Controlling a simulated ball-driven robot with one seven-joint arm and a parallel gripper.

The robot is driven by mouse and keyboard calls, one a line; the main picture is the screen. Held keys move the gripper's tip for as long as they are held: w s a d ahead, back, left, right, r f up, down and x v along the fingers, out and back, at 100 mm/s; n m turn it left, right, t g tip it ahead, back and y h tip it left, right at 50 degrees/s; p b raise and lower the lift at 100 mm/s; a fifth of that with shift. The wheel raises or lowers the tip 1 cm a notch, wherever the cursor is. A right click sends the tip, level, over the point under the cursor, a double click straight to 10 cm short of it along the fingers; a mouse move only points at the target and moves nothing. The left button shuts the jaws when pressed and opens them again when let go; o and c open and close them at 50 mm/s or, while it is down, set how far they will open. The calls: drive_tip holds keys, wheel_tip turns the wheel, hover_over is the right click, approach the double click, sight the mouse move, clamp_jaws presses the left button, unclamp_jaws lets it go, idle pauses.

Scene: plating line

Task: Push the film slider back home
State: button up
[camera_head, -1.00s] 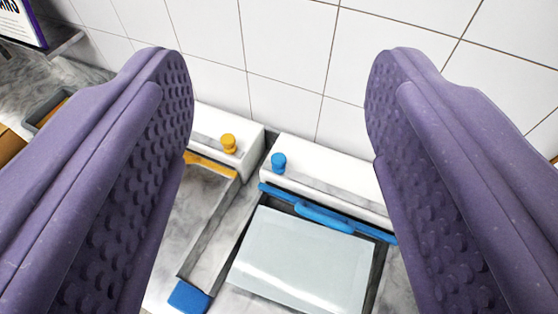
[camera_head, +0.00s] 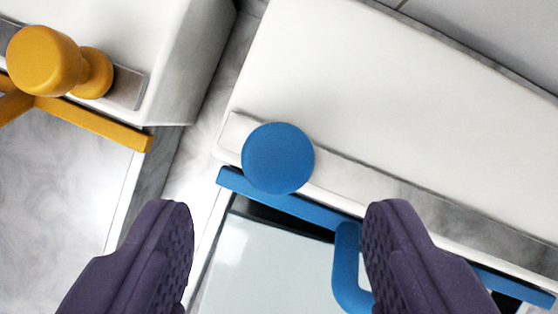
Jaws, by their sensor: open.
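A round blue slider knob (camera_head: 278,158) sits at the left end of a grey rail strip (camera_head: 400,188) on a white housing (camera_head: 400,85). My gripper (camera_head: 281,215) is open and empty. Its two purple fingers stand wide apart at the bottom of the view. The knob shows just above and between the fingertips, with no visible contact. Below it runs a blue bar (camera_head: 285,203) with a curved blue handle (camera_head: 348,270). The right finger hides part of the bar and handle.
A second white housing (camera_head: 130,35) with a yellow knob (camera_head: 45,62) and yellow bar (camera_head: 95,122) is at the upper left. A narrow gap separates the housings. A pale glossy panel (camera_head: 255,265) lies below the blue bar. Wall tile shows at the top right.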

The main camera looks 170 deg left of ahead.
sight(280, 162)
drive_tip(key=x, duration=0.5)
drive_tip(key=shift+w+f, duration=0.1)
drive_tip(key=shift+f, duration=0.15)
drive_tip(key=shift+d, duration=0.1)
clamp_jaws()
